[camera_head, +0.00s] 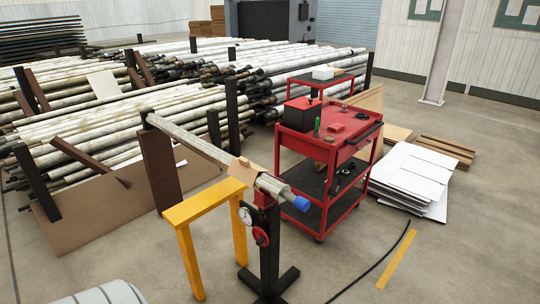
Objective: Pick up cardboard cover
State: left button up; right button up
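A small tan, folded piece that looks like the cardboard cover (242,171) sits over the long grey pipe (195,140), near its front end. A blue cap (301,203) is on the pipe's near end. Neither of my grippers shows in the head view.
A red tool cart (330,148) stands just behind and right of the pipe end. White flat sheets (412,178) lie stacked on the floor at right. Racks of pipes (130,120) fill the left and back. A black cable (375,265) crosses the open floor at front right.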

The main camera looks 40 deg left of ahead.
aim_at(241, 168)
jog(key=i+l+u, duration=0.15)
jog(key=i+u, duration=0.35)
jog(key=i+l+u, duration=0.45)
jog(key=i, duration=0.15)
jog(key=i+l+u, duration=0.5)
